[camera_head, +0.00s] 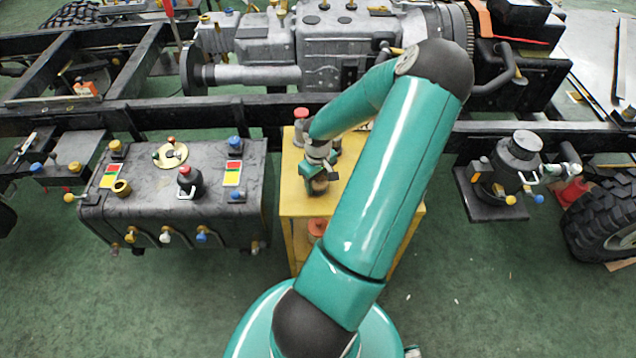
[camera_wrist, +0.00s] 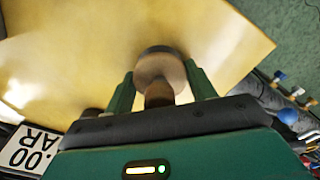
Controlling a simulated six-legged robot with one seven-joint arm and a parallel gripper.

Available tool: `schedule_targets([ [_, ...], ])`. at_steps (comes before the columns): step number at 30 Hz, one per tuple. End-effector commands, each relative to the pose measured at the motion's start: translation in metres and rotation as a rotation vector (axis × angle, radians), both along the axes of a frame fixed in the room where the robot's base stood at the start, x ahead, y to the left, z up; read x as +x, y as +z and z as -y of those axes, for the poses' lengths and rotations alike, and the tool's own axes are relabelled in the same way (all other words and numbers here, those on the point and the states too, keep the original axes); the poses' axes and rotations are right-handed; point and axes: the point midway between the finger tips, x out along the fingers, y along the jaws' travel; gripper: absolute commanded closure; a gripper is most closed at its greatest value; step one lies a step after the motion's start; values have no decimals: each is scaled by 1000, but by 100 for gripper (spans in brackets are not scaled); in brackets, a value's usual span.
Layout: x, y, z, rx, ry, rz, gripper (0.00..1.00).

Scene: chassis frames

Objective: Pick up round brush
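A round brush with a tan round body, a dark rim and a brown handle shows in the wrist view (camera_wrist: 160,68). It is over the yellow table top (camera_wrist: 70,60). In the head view the brush (camera_head: 319,185) shows as a small brown shape under my gripper (camera_head: 318,174). In the wrist view my gripper's two green fingers (camera_wrist: 160,80) stand apart on either side of the brush, with gaps beside the handle. Their tips are close to the edges of the round body; whether they touch it is unclear.
Red-topped items (camera_head: 301,114) stand at the back of the yellow table (camera_head: 290,205), and another (camera_head: 317,229) is on a lower level. A dark tank (camera_head: 220,205) is close on the left. The chassis rail (camera_head: 230,112) runs behind. Green floor is clear in front.

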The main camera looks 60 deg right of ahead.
Motion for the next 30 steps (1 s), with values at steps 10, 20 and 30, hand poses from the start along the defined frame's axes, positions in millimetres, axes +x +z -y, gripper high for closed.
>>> schedule_targets([
  [10, 0, 1, 0, -1, 0, 0, 69],
  [20, 0, 22, 1, -6, 0, -1, 69],
  [30, 14, 86, -41, -6, 2, -3, 69],
])
